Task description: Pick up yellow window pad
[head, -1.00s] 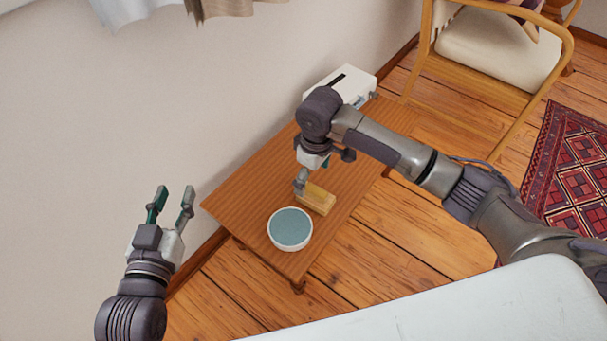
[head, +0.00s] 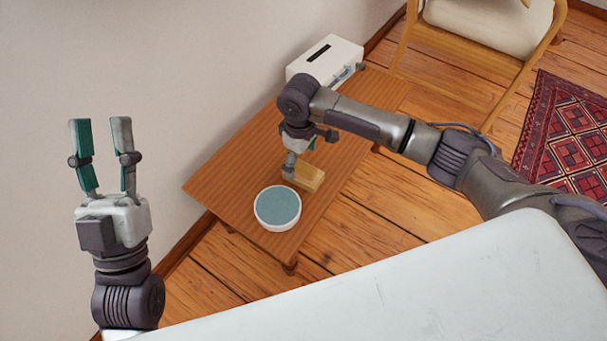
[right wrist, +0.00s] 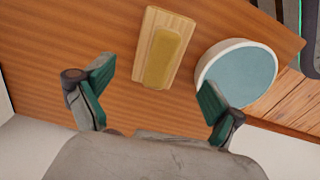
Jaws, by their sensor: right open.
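The yellow pad (right wrist: 163,57) lies lengthwise on a pale wooden block on the small wooden table; it also shows in the head view (head: 305,176), partly hidden by my right gripper. My right gripper (head: 300,156) points down over the table beside the pad. In the right wrist view its two green-lined fingers (right wrist: 156,80) are wide apart with nothing between them, and the pad lies beyond them. My left gripper (head: 100,124) is open and empty, fingers up, left of the table near the wall.
A round white bowl with a blue-grey top (head: 278,208) stands close to the pad. A white box with a dark slot (head: 325,58) is at the table's far end. The wooden table (head: 228,170) stands along the wall. A chair (head: 485,60) and red rug (head: 560,135) are right.

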